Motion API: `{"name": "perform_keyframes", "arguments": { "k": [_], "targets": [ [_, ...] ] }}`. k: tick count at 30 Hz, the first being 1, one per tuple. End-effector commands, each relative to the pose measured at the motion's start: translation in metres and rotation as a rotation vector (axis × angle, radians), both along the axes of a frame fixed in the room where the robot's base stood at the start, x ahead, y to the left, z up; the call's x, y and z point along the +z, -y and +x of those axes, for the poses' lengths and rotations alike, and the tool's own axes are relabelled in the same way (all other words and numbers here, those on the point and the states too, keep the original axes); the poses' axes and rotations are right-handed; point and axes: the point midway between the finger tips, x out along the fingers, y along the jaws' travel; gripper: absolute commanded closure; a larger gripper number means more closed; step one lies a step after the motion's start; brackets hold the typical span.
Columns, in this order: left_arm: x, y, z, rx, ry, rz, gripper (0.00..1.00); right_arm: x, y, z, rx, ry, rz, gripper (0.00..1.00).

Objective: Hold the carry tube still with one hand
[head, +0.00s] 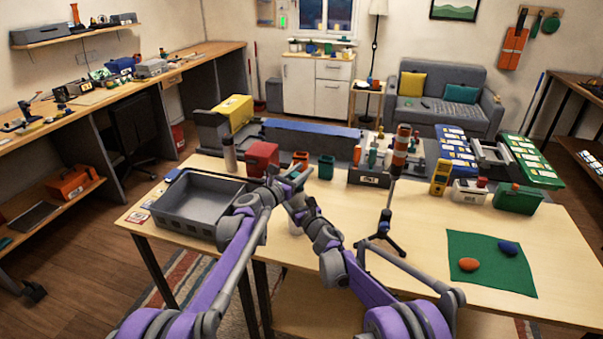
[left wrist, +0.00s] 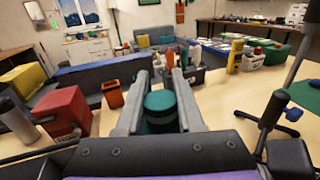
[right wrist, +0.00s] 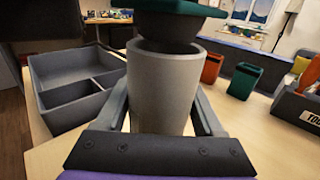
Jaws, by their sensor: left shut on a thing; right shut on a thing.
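The carry tube, a light grey cylinder (right wrist: 162,90), stands upright between the fingers of my right gripper (right wrist: 162,108), which is shut on it. A dark green cap (right wrist: 178,8) with a dark lower part is right above the tube's mouth. I cannot tell whether that lower part sits inside the tube. My left gripper (left wrist: 161,88) is shut on the green cap, which also shows in the left wrist view (left wrist: 160,115). In the head view both grippers meet close together above the table, and my arms largely hide the tube and cap.
A grey divided tray (head: 190,212) lies left on the table (head: 440,240). A red box (head: 262,158), orange bin (head: 300,160) and green bin (head: 326,167) stand behind.

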Motion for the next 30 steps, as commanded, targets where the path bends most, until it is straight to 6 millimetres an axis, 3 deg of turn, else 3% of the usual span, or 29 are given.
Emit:
{"name": "perform_keyframes", "arguments": {
  "k": [18,30],
  "targets": [
    [0.011,0.000,0.000,0.000,0.000,0.000,1.00,0.000,0.000,0.000,0.000,0.000,0.000,0.94],
    [0.031,0.000,0.000,0.000,0.000,0.000,1.00,0.000,0.000,0.000,0.000,0.000,0.000,0.94]
  ]
}}
